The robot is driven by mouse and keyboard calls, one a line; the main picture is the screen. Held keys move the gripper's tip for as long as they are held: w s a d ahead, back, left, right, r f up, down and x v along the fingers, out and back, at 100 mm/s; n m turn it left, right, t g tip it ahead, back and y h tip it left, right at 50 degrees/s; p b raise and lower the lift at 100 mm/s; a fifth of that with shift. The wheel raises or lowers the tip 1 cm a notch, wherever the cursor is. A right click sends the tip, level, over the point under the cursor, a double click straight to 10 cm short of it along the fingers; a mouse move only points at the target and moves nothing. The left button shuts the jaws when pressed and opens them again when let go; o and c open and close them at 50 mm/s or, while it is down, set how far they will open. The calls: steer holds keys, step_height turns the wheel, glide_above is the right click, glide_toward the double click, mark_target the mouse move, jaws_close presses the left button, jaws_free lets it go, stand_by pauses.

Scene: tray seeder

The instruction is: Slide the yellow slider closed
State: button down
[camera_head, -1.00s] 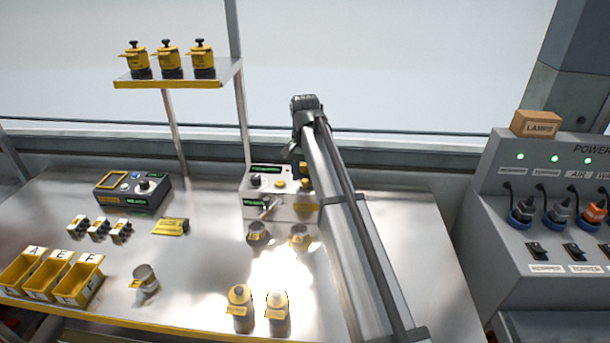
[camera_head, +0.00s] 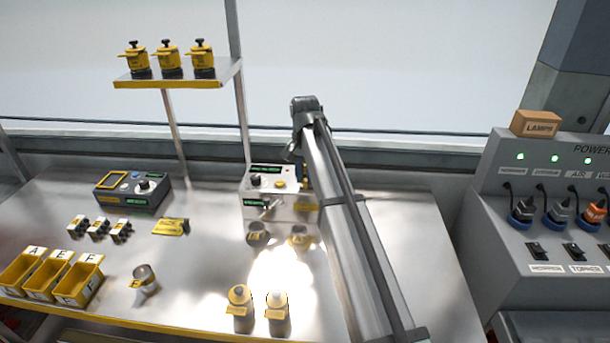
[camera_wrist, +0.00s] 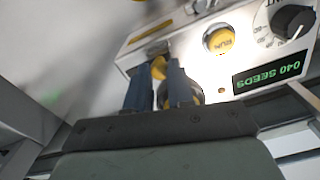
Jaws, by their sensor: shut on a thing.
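The seeder, a pale box (camera_head: 282,207), stands near the middle of the bench, and my arm covers its right side. In the wrist view, the seeder's top (camera_wrist: 195,62) has a yellow RUN button, a dark dial and a green "040 SEEDS" display. My gripper (camera_wrist: 157,73) has its two blue fingers at the near edge of that top, shut on a small yellow part, which looks like the yellow slider (camera_wrist: 158,68). A round yellow part (camera_wrist: 195,93) is partly hidden behind one finger. How far the slider is open cannot be told. In the head view my fingertips are mostly hidden.
A dark control box (camera_head: 132,193) and yellow bins (camera_head: 78,281) are to the left. The power panel (camera_head: 555,190) is at the right.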

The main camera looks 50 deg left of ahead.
steer(key=shift+w+d, duration=1.4)
steer(key=c, duration=1)
jaws_free()
step_height(320, 180, up, 14)
steer(key=shift+f, duration=0.1)
